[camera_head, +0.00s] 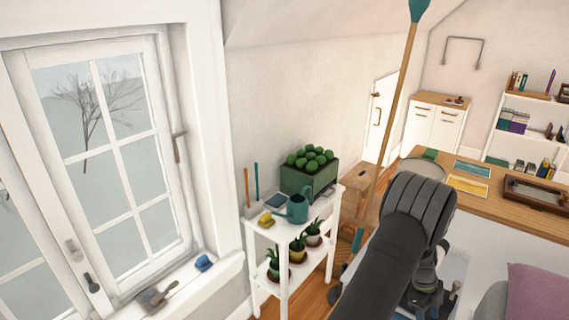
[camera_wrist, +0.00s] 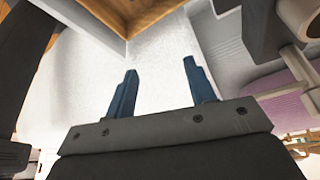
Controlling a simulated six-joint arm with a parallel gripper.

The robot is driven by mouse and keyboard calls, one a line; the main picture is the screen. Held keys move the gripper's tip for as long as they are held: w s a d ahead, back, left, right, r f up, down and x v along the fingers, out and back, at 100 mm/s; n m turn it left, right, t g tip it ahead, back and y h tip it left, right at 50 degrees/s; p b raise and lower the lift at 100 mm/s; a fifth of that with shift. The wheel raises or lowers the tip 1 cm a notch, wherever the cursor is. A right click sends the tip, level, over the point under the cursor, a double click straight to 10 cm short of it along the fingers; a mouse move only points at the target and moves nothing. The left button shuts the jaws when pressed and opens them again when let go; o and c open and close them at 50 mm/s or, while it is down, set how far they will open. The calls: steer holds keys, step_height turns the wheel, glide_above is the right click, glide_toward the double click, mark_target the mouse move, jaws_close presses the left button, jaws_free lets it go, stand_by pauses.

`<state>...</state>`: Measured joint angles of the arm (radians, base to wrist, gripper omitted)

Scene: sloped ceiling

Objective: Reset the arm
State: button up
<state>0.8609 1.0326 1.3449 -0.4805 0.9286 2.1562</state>
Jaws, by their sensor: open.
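My gripper (camera_wrist: 158,88) shows in the wrist view with its two blue fingers spread apart and nothing between them. A pale, bright surface lies behind the fingers. In the head view my dark arm rises from the bottom edge and bends at a rounded joint right of centre. My gripper's fingers cannot be made out in the head view.
A white shelf (camera_head: 287,238) holds a green planter (camera_head: 308,179), a teal watering can (camera_head: 297,208) and several potted plants. A wooden-topped counter (camera_head: 481,205) with a tray (camera_head: 538,193) stands right of my arm. A long wooden pole (camera_head: 398,95) stands close behind the arm. A window is at left.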

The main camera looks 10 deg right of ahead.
steer(key=s+d+r+n+t+h, duration=0.1)
steer(key=d+r+n+t, duration=0.1)
steer(key=d+r+n, duration=0.2)
steer(key=d+r+n+t+h, duration=0.1)
steer(key=d+r+n+t, duration=0.1)
steer(key=d+r+n, duration=0.3)
steer(key=shift+s+r+n+h, duration=0.35)
steer(key=shift+r+n, duration=1.25)
steer(key=shift+r, duration=1.75)
